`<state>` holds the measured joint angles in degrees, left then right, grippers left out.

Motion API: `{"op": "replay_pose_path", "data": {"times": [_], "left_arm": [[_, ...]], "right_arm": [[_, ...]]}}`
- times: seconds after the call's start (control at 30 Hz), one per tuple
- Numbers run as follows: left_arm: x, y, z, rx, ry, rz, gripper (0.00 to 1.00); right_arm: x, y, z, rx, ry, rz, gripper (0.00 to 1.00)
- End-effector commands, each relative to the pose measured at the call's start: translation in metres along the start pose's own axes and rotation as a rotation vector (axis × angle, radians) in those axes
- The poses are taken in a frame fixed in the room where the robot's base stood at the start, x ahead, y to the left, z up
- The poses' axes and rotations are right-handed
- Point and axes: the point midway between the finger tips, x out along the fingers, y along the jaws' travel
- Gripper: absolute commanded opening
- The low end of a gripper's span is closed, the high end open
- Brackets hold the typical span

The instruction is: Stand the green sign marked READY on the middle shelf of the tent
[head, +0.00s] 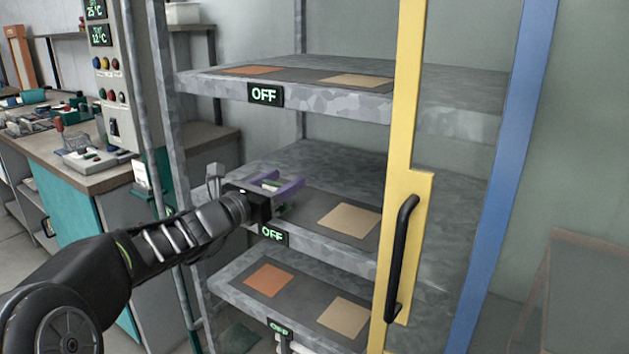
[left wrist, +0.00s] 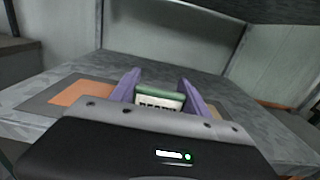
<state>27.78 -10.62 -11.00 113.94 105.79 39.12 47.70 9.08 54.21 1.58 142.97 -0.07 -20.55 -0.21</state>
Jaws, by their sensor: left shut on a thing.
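My left gripper (head: 279,184) has purple fingers and reaches in over the left part of the tent's middle shelf (head: 325,160). In the left wrist view its fingers (left wrist: 158,84) are shut on the green sign (left wrist: 150,90). The sign shows a green top edge and a pale face with dark letters, partly hidden by the gripper body. In the head view the gripper mostly hides the sign. I cannot tell whether the sign's bottom touches the shelf. My right gripper is not in view.
The middle shelf has a dark mat with a tan square (head: 349,220) and an orange square (left wrist: 82,93). An upper shelf (head: 450,119) hangs above and a lower shelf (head: 238,293) lies below. A yellow door frame with a black handle (head: 401,258) stands at the right front.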

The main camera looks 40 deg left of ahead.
Motion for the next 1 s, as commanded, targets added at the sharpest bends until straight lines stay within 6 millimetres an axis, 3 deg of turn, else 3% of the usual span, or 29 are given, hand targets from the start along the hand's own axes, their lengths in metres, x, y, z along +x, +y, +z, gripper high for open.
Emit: {"op": "replay_pose_path", "data": {"times": [0.2, 0.4, 0.9, 1.0], "left_arm": [[0.066, -0.001, -0.001, -0.001, 0.001, -0.004, 0.08], [0.101, -0.001, 0.001, 0.000, -0.001, -0.002, 0.08], [0.116, -0.001, 0.000, 0.000, 0.000, -0.001, 0.08], [0.115, 0.000, -0.019, -0.002, 0.002, 0.000, 0.08]], "right_arm": [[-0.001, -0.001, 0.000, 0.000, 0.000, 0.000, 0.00], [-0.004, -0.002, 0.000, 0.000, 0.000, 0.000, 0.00], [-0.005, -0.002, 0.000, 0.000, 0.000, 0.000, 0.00], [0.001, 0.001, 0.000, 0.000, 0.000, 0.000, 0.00]]}}
